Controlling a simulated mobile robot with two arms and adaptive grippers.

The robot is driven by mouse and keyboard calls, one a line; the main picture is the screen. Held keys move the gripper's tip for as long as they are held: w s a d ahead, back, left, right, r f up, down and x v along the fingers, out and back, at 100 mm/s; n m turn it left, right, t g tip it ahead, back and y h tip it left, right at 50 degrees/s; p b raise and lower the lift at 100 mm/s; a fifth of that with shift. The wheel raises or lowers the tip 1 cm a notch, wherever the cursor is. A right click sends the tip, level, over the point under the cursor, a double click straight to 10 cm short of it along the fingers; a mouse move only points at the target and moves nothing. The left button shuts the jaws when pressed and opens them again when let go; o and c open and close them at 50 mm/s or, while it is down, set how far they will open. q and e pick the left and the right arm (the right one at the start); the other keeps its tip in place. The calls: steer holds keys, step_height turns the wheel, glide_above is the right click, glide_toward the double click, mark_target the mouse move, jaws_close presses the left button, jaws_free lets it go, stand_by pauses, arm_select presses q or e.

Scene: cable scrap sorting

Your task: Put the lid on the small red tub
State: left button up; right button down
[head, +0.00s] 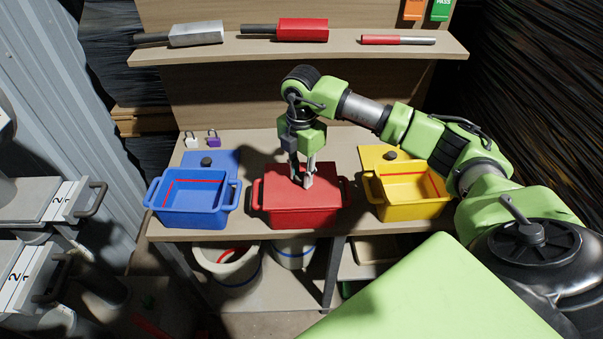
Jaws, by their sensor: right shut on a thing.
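The small red tub (304,211) stands at the middle of the bench, with a handle at each end. The red lid (277,186) lies flat over the tub's top; I cannot tell whether it is fully seated. My right gripper (301,183) points down at the middle of the lid. It is shut on the lid's knob, which the fingers mostly hide. My left gripper does not show.
An open blue tub (193,211) stands to the left with its blue lid (224,161) behind it. An open yellow tub (413,204) stands to the right, its yellow lid (375,159) behind. Two small padlocks (213,138) lie at the back left. A shelf (344,50) with tools runs above.

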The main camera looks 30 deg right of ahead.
steer(key=shift+f, duration=0.15)
stand_by(0.7)
steer(key=c, duration=1.7)
jaws_free()
steer(key=shift+o, duration=0.4)
steer(key=o, duration=0.4)
steer(key=shift+r+p, duration=2.5)
steer(key=shift+r, duration=1.05)
